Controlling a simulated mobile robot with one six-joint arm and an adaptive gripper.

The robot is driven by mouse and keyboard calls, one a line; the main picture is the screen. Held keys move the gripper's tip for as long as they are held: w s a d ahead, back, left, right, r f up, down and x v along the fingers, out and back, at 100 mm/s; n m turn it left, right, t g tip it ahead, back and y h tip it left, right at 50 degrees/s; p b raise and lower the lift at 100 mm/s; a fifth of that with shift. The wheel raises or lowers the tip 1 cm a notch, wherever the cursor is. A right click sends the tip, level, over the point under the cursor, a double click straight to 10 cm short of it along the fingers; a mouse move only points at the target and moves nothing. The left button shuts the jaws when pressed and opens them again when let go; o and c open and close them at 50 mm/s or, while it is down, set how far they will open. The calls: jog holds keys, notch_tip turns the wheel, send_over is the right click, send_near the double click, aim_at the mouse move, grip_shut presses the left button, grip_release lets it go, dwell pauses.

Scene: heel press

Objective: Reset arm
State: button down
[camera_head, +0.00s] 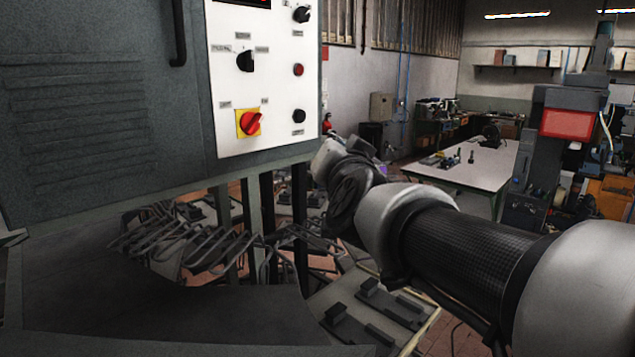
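My arm reaches in from the right edge of the head view toward the middle, in front of the grey machine (95,100). Its far end is by the lower right corner of the machine's white control panel (265,80). My gripper cannot be made out; it is hidden behind the wrist or the machine. The panel carries a red and yellow rotary switch (249,122), black knobs and a red button (298,69).
Bent metal rods (205,245) and a dark curved plate (160,310) lie below the machine. A low board with dark parts (385,310) is under my arm. A table (470,165) and another dark machine with a red panel (572,123) stand behind.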

jog(key=s+d+f+n+g+h, duration=0.15)
jog(key=s+d+f+g, duration=0.45)
jog(key=s+f, duration=0.9)
jog(key=s+d+f+n+g+h, duration=0.1)
jog(key=s+d+f+n+g, duration=0.35)
jog(key=s+f, duration=1.05)
notch_tip(320, 180, down, 14)
jog(key=s+d+m+g+b, duration=0.1)
jog(key=s+g+b, duration=0.1)
jog(key=b, duration=1.2)
jog(key=shift+s+g, duration=0.35)
jog(key=shift+s, duration=0.1)
